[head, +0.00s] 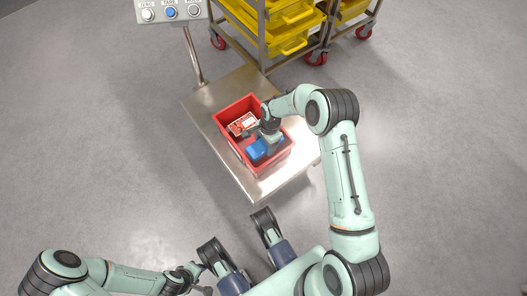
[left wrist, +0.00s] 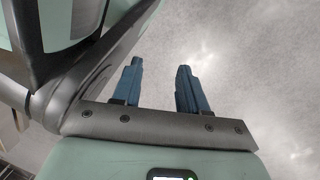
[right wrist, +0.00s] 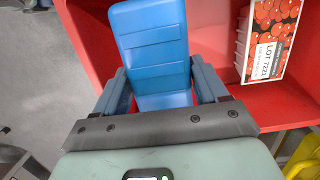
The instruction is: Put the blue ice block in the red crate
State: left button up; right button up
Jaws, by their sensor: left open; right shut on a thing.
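The blue ice block (head: 257,149) is inside the red crate (head: 281,158) in the head view, toward its front. In the right wrist view the ice block (right wrist: 153,50) stands between the two fingers of my right gripper (right wrist: 165,88), which is shut on it. The red floor and wall of the crate (right wrist: 215,40) show around it. Whether the block touches the crate floor I cannot tell. My left gripper (left wrist: 158,80) is open and empty over bare floor, far from the crate.
A box with a red tomato picture (head: 242,124) lies in the crate beside the block. The crate stands on a metal platform (head: 206,106) with a button panel (head: 171,12) on a post. A rack with yellow bins (head: 290,20) stands behind. The grey floor at left is clear.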

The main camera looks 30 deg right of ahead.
notch_tip(320, 180, down, 8)
jog(key=shift+w+r+b, duration=0.1)
jog(key=shift+b, duration=0.9)
pick_arm(q)
jog(key=shift+g, duration=0.8)
jog(key=s, duration=0.1)
jog(key=s+f, duration=0.1)
jog(key=s, duration=0.1)
jog(key=s+f, duration=0.1)
jog(key=shift+s+a+f, duration=0.15)
jog(key=shift+s+a, duration=0.1)
jog(key=shift+s, duration=0.1)
pick_arm(e)
jog(key=shift+f, duration=0.2)
jog(key=o, duration=1.2)
